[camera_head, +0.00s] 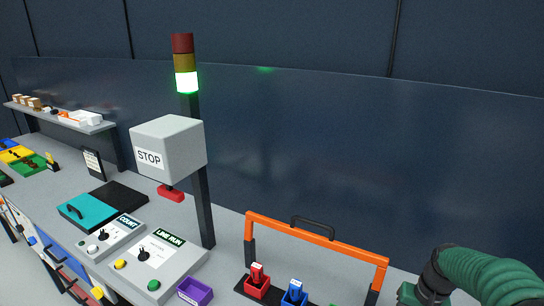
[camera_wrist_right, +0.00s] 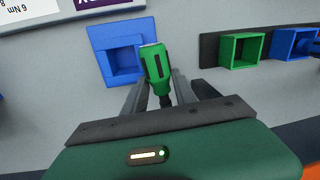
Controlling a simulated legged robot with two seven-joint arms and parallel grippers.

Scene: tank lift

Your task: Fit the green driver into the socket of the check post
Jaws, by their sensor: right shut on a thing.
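In the right wrist view the green driver (camera_wrist_right: 157,68) is held between the fingers of my right gripper (camera_wrist_right: 160,92), which is shut on it. A blue block (camera_wrist_right: 104,38) with a square socket lies just left of the driver, with a small part behind its handle. It looks like the check post's socket, but I cannot tell for sure. The driver is in front of the block's right edge; whether they touch is unclear. In the head view my right arm (camera_head: 482,272) comes in at the lower right. My left gripper is not in view.
A rack with an orange frame (camera_head: 318,236) holds a red driver (camera_head: 257,275) and a blue driver (camera_head: 295,290). An empty green holder (camera_wrist_right: 241,50) shows right of the gripper. A control box (camera_head: 150,262), purple bin (camera_head: 194,291) and signal post (camera_head: 203,205) stand left.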

